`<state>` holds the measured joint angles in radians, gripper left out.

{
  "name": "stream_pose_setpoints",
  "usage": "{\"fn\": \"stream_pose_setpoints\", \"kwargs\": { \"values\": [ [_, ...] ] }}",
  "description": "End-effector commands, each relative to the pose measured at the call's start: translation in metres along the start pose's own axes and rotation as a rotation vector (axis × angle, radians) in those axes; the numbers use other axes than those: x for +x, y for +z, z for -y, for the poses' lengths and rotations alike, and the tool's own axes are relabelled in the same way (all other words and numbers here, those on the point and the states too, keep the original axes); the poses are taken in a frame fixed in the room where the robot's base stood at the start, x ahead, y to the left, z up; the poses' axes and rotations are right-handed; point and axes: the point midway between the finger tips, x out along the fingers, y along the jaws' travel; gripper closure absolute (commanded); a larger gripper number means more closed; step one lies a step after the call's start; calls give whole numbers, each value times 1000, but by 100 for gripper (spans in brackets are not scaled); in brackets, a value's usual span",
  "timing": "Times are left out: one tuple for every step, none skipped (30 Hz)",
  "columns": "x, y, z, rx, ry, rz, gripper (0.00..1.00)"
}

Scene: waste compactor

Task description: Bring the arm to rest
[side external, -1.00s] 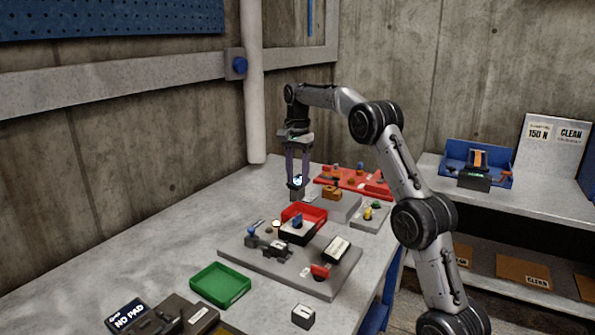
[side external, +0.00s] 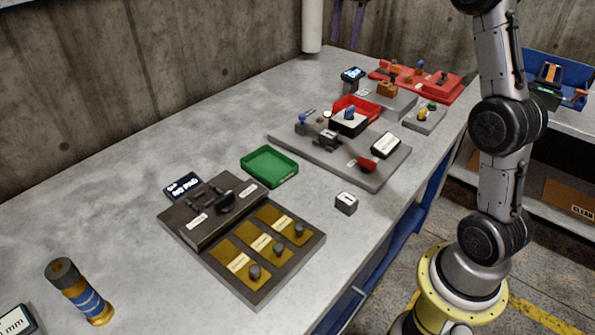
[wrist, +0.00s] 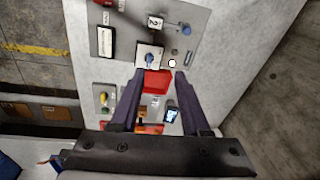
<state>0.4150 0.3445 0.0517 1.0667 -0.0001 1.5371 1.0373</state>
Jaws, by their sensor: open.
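My gripper (wrist: 158,72) is open in the wrist view, with its two dark purple fingers apart and nothing held between them. In the side external view only the lower fingers of my gripper (side external: 345,44) show at the top edge, above the far part of the bench. A small device with a lit screen (side external: 352,75) stands on the bench below, clear of the fingers. It also shows in the wrist view (wrist: 171,114). My wrist is out of the side view.
A red tray (side external: 366,104) sits by a grey fixture plate (side external: 315,154).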

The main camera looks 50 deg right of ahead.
Motion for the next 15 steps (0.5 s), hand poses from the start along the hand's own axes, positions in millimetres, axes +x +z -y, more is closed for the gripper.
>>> {"fn": "stream_pose_setpoints", "kwargs": {
  "values": [
    [-20,23,-8,-41,-26,-10,54],
    [-28,34,-14,-66,-39,-14,54],
    [-38,49,-22,-103,-56,-20,54],
    [-44,60,-28,-133,-69,-24,54],
    [-50,71,-35,-164,-82,-29,54],
    [-57,84,-45,-208,-99,-35,54],
    [-61,94,-53,-241,-112,-40,54],
    [-65,104,-61,-278,-126,-45,54],
    [-68,116,-72,-326,-142,-52,54],
    [-70,126,-81,-363,-155,-58,54],
    [-71,134,-91,-401,-167,-62,54],
    [-71,145,-104,-454,-184,-70,54],
    [-70,153,-114,-496,-197,-77,54],
    [-68,161,-124,-538,-208,-83,54],
    [-66,171,-137,-595,-225,-92,54]
  ]
}}
